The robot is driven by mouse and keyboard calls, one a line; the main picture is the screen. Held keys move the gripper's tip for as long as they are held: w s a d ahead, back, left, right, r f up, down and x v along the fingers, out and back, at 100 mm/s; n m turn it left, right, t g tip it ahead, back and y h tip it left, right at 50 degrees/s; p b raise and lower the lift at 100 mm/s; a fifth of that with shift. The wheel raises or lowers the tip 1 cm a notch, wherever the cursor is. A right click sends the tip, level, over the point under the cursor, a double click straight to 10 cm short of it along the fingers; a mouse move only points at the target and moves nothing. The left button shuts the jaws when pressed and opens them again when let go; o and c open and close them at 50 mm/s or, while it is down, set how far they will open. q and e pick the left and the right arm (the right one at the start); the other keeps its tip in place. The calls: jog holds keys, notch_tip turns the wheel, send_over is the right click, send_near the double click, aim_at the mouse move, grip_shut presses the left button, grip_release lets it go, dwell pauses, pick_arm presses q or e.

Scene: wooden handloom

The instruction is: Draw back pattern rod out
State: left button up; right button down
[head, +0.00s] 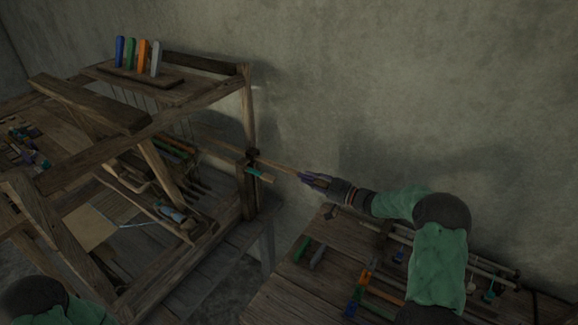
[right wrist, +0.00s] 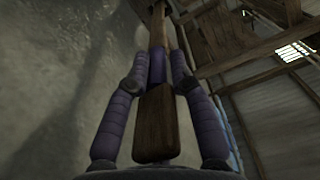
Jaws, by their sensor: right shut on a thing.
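The pattern rod (head: 280,167) is a thin wooden bar at the back right post of the wooden loom (head: 248,112), sticking out to the right. My right gripper (head: 309,180) is shut on its outer end, to the right of the loom. In the right wrist view the purple fingers (right wrist: 157,72) close around the rod, and its thicker wooden end (right wrist: 156,125) points towards the camera. How much of the rod is still inside the loom is hard to tell. My left gripper is out of view.
A side table (head: 283,284) stands at the lower right with coloured pieces and metal rods under my right arm. Several coloured upright pieces (head: 143,56) stand on the loom's top shelf.

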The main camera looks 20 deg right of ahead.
jog(key=p+v, duration=0.2)
jog(key=v, duration=0.7)
jog(key=shift+w+d+r, duration=0.2)
jog(key=shift+d+r, duration=0.2)
jog(key=shift+r, duration=0.05)
jog(key=c, duration=1.2)
grip_release()
jog(key=shift+d, duration=0.1)
jog(key=shift+s+f, duration=0.2)
jog(key=shift+f, duration=0.1)
jog(key=v, duration=1.1)
jog(key=shift+s+d, duration=0.2)
jog(key=shift+s, duration=0.15)
